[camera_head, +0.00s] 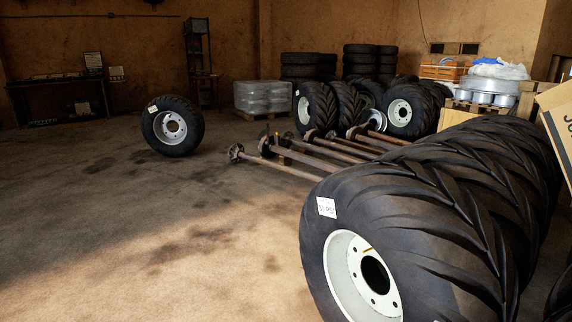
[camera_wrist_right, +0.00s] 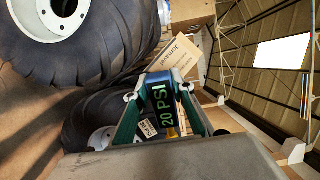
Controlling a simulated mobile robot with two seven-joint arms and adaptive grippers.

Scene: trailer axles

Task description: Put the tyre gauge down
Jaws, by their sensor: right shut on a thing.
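The tyre gauge (camera_wrist_right: 163,106) is in the right wrist view, a dark body with a green display reading "20 PSI". My right gripper (camera_wrist_right: 160,90) is shut on it, with one finger on each side. The gauge appears held in the air, with tyres and a carton behind it. The gauge and both grippers are out of the head view. My left gripper is in neither view.
A large tyre (camera_head: 430,205) with a white rim stands close at the right, with more behind it. Rusty axles (camera_head: 320,150) lie mid-room. A single wheel (camera_head: 173,126) stands left of them. A dark table (camera_head: 60,82) is at the back left. The floor at left is clear.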

